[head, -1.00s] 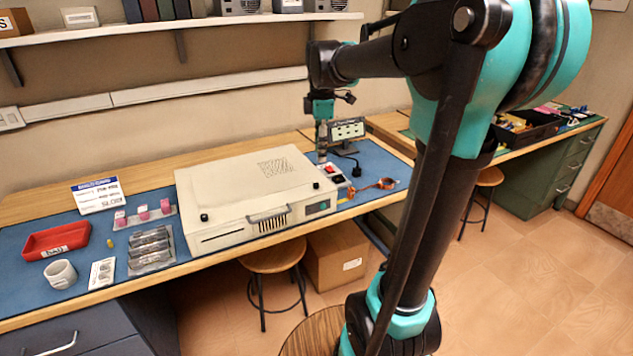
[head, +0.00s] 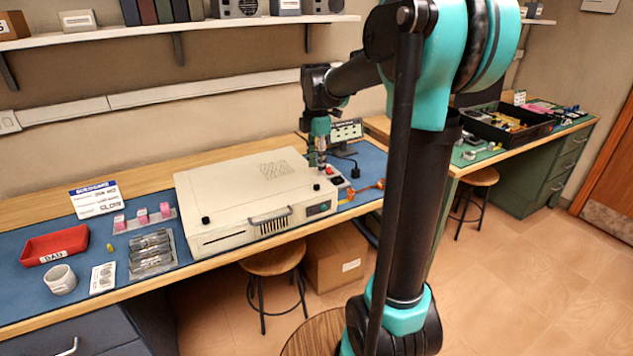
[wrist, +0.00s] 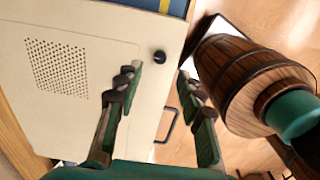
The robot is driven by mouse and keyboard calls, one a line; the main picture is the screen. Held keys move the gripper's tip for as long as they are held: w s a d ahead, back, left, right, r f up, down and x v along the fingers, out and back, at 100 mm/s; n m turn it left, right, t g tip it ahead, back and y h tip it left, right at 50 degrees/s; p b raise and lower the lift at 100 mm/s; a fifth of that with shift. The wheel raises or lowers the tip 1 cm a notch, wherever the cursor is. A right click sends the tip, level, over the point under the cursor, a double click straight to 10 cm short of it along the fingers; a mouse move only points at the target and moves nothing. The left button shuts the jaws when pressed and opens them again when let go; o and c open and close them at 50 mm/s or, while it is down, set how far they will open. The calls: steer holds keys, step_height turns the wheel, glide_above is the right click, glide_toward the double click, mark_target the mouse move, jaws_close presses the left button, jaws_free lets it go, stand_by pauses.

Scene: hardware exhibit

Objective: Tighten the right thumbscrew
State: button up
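The cream equipment case (head: 235,200) lies flat on the blue bench mat. Its right thumbscrew (head: 316,187) is a small black knob near the front right corner of the top; it also shows in the wrist view (wrist: 160,57). The left thumbscrew (head: 206,220) is a similar knob at the front left. My gripper (head: 317,164) is over the rear right part of the case. In the wrist view my gripper (wrist: 158,80) is open and empty, its fingers apart. The right thumbscrew appears between and beyond the fingertips, with no contact visible.
A carry handle (head: 269,215) projects from the case front. A small display stand (head: 347,131) and an orange-handled item (head: 370,190) are to the right. A red tray (head: 55,246), white mug (head: 60,279) and pink-topped parts (head: 142,215) are on the left. Stools stand in front.

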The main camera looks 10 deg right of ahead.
mark_target(316, 185)
step_height(316, 185, down, 7)
steer(key=shift+r, duration=0.2)
steer(key=shift+c, duration=0.6)
jaws_close()
